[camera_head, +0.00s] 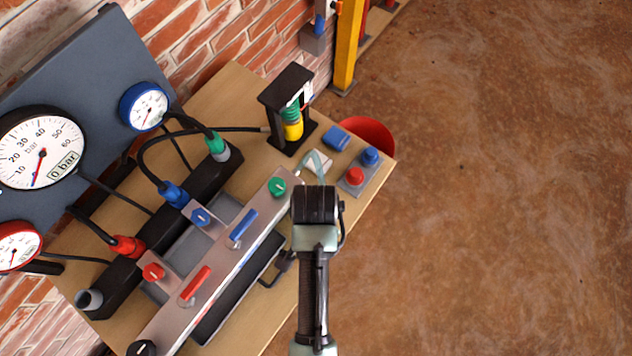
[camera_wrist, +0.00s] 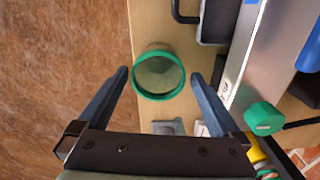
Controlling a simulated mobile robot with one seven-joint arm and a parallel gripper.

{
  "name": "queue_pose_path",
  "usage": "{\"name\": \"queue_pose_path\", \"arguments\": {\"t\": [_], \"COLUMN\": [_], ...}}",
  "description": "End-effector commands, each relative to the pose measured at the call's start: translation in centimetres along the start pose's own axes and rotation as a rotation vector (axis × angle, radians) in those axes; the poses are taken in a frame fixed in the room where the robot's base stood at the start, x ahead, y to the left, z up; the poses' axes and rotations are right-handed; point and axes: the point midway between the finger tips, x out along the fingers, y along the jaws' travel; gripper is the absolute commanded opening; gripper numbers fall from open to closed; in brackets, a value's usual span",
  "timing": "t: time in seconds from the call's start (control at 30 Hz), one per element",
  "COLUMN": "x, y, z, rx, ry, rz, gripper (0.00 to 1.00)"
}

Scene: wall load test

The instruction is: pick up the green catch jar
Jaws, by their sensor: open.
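The green catch jar (camera_wrist: 158,74) shows in the wrist view as a round vessel with a green rim and a dull, see-through inside. It stands on the wooden bench top near the bench edge. My gripper (camera_wrist: 160,77) is open, with one finger to the left and one to the right of the jar and a visible gap on both sides. Nothing is held. In the head view my gripper (camera_head: 317,205) is over the bench's right part.
The metal valve panel (camera_head: 235,250) with a green knob (camera_head: 277,187) stands left of my gripper. A black stand with a yellow and green cylinder (camera_head: 292,125), a red and blue button box (camera_head: 360,172) and a red bucket (camera_head: 378,135) are beyond. The floor at right is clear.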

Motion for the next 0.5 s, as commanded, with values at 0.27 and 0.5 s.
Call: {"name": "queue_pose_path", "arguments": {"t": [0.27,0.5], "x": [4.0,4.6], "y": [0.3,0.3], "z": [0.1,0.0], "rx": [0.001,0.0], "ry": [-0.003,0.0], "rz": [0.002,0.0], "gripper": [1.0,1.0]}}
